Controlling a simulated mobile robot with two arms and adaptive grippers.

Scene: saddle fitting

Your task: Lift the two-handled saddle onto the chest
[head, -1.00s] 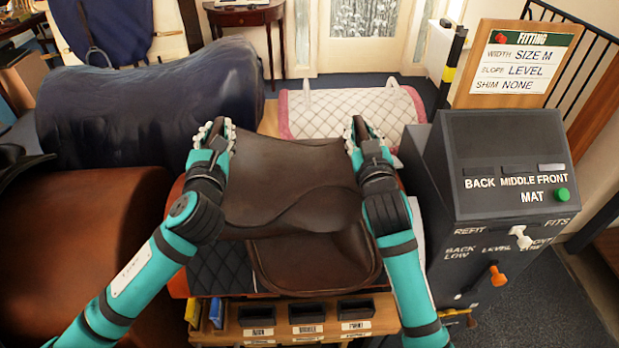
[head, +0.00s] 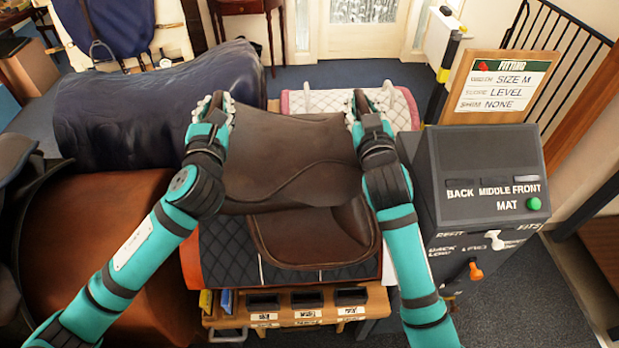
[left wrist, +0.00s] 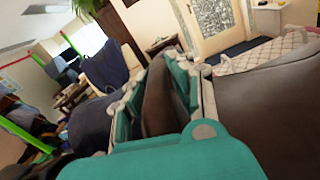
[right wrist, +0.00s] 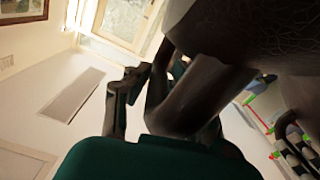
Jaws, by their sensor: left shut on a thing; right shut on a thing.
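The brown leather saddle (head: 290,170) hangs between my two grippers in the head view, with a lower brown flap (head: 315,238) showing below its seat. My left gripper (head: 214,105) is shut on its far left corner; the left wrist view shows brown leather (left wrist: 157,100) between the fingers. My right gripper (head: 362,103) is shut at its far right corner; its grip is partly hidden in the right wrist view. A dark quilted pad with an orange edge (head: 192,262) lies under the saddle. Whether saddle and pad touch is unclear. I cannot tell which piece is the chest.
A wooden bench (head: 375,305) with several small labelled bins stands in front. A dark control box (head: 485,165) stands close right of my right arm. A navy-covered form (head: 110,125) and a brown rounded form (head: 100,230) fill the left. A white quilted pad (head: 320,100) lies behind.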

